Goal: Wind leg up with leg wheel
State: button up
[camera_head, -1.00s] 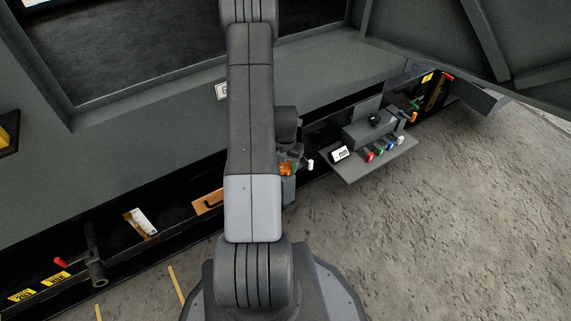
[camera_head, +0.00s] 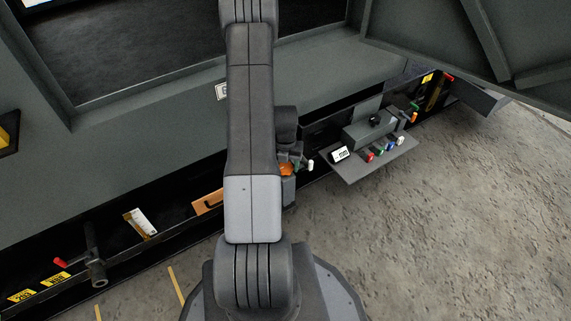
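A dark post with a round end (camera_head: 96,270) hangs below the enclosure at the lower left. I cannot tell for sure whether it is the leg. A red knob (camera_head: 60,262) is just left of it. An orange round part (camera_head: 286,169) shows beside my arm's right edge, partly covered; I cannot tell whether it is the leg wheel. A dark part that looks like my wrist shows above it. My gripper is mostly hidden behind my arm near the orange part, so its fingers and any contact cannot be made out.
A grey shelf (camera_head: 350,172) with red, blue, green and white knobs juts out at right. A white knob (camera_head: 310,164) is close to the orange part. A dark open panel (camera_head: 440,45) overhangs the upper right. Bare concrete floor (camera_head: 440,220) is free at lower right.

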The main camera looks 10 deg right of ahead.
aim_at(285, 166)
jog(key=shift+o, duration=0.9)
notch_tip(285, 166, up, 14)
jog(key=p, duration=0.4)
jog(key=shift+f, duration=0.15)
notch_tip(285, 166, down, 14)
jog(key=b, duration=0.4)
jog(key=shift+r, duration=0.2)
